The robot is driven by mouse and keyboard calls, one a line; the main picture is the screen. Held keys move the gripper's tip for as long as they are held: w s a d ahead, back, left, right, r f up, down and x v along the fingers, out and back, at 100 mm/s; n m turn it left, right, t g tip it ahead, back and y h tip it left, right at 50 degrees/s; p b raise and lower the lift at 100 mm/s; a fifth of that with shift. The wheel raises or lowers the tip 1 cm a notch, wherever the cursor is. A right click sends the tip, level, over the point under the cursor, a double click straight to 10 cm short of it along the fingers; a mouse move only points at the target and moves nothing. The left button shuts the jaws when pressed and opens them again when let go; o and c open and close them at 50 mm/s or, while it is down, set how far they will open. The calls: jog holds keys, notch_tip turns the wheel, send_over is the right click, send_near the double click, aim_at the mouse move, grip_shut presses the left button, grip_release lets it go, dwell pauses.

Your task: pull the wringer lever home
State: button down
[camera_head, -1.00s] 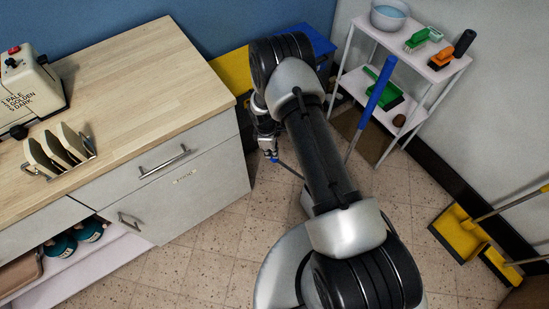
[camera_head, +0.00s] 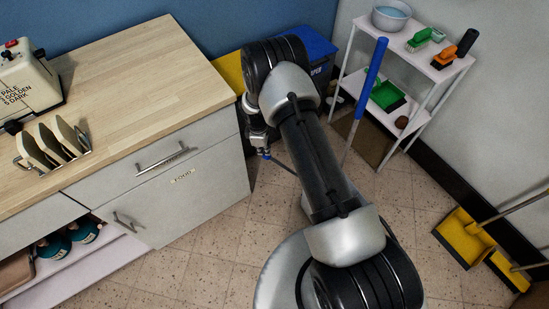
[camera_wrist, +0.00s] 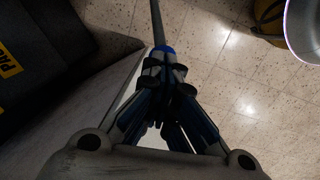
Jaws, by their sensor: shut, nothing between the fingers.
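A thin dark rod (camera_head: 284,166), which looks like the wringer lever, slants from my gripper to behind my arm. It also shows in the wrist view (camera_wrist: 158,22), running from the top edge to the fingertips, with a blue end (camera_wrist: 165,48) right at them. My gripper (camera_head: 263,152) is low beside the cabinet corner, pointing down. In the wrist view my gripper (camera_wrist: 167,68) has its fingers together, shut with nothing held. The fingertips are at the blue end; I cannot tell whether they touch. The wringer and the lever's far end are hidden behind my arm.
A blue-handled pole (camera_head: 370,82) stands right of my arm. A white shelf (camera_head: 425,62) with brushes is behind it. The wooden-topped cabinet (camera_head: 215,175) is close left of my gripper. Yellow dustpans (camera_head: 462,236) are at right. Speckled floor in front is clear.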

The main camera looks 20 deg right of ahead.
aim_at(266, 158)
jog(key=s+f, duration=0.2)
jog(key=f, duration=0.1)
jog(key=shift+s+d+f+g, duration=0.1)
jog(key=shift+s+g, duration=0.05)
jog(key=shift+g, duration=0.25)
jog(key=shift+w+r, duration=0.25)
jog(key=shift+r, duration=0.35)
notch_tip(266, 158, up, 13)
jog(key=w+a, duration=0.1)
jog(key=a, duration=0.1)
jog(key=shift+w+a, duration=0.25)
jog(key=shift+r, duration=0.1)
